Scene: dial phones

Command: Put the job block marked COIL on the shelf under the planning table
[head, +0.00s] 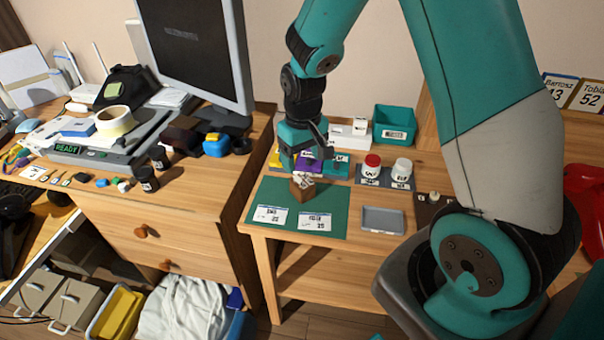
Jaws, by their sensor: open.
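The planning table (395,238) stands in the middle, with a lower wooden shelf (325,275) under its top. Several coloured blocks sit in a row at the back of the table: a yellow block (274,159), a purple block (308,166) and a teal block (338,167). Their markings are too small to read, so I cannot tell which is COIL. My gripper (308,160) is open, low over the purple block and partly hiding the row. I cannot tell whether it touches a block.
A green mat (335,215) holds two white cards and a brown holder (301,188) just in front of the blocks. A grey tray (383,219), two jars (372,162) and a green bin (394,125) stand to the right. The visible shelf area looks clear. A drawer desk (190,220) stands left.

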